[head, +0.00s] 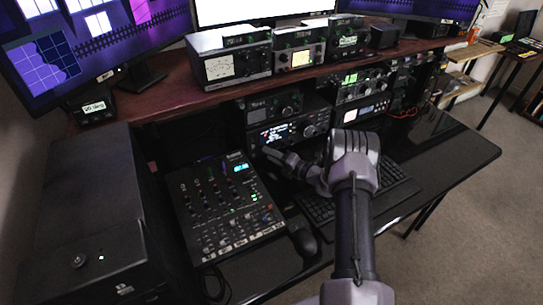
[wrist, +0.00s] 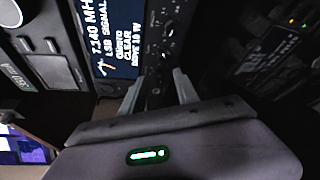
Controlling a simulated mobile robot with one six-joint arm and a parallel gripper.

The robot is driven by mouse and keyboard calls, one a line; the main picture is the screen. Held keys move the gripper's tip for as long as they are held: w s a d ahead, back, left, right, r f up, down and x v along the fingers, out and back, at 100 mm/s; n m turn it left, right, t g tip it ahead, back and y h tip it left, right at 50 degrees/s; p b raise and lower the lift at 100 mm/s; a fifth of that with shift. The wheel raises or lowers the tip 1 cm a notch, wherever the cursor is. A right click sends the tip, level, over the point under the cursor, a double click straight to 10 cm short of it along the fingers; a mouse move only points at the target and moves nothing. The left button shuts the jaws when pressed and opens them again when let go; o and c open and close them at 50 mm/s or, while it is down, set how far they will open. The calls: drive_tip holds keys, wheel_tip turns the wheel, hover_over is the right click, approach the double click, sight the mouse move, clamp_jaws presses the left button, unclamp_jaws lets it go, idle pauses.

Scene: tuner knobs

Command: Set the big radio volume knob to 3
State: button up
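The radio (head: 279,135) with a lit display stands under the shelf in the head view. A round knob (head: 309,131) sits right of its display; I cannot read a scale on it. My gripper (head: 268,153) is in front of the radio's lower left part. In the wrist view the radio's display (wrist: 118,35) is turned on its side and reads 7.140 MHz. Dark small controls (wrist: 167,48) sit beside it. The two fingers of my gripper (wrist: 158,92) stand apart. Dark parts of the panel show between them; whether they touch a knob is unclear.
A mixer (head: 225,205) lies left of my arm. A keyboard (head: 375,190) and a mouse (head: 304,241) lie on the dark desk. More radios (head: 362,83) stand to the right and on the shelf above. The desk's right end (head: 455,150) is clear.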

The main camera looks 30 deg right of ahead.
drive_tip(key=p+v, duration=0.5)
drive_tip(key=v, duration=1.1)
drive_tip(key=shift+s+r, duration=0.1)
drive_tip(key=shift+s+d, duration=0.25)
drive_tip(key=shift+s, duration=0.35)
drive_tip(key=w+a+n+b, duration=0.1)
drive_tip(key=w+a, duration=0.1)
drive_tip(key=w, duration=0.3)
drive_tip(key=w+a+f+n+h+b, duration=0.1)
drive_tip(key=w+a, duration=0.1)
drive_tip(key=w, duration=0.3)
drive_tip(key=w+a+f+b, duration=0.1)
drive_tip(key=w+a+b, duration=0.1)
drive_tip(key=w, duration=0.3)
drive_tip(key=shift+a+f+n+g+h, duration=0.1)
drive_tip(key=shift+a+n+g+h, duration=0.2)
drive_tip(key=shift+n+g, duration=0.1)
drive_tip(key=shift+w+a, duration=0.1)
drive_tip(key=shift+w, duration=0.45)
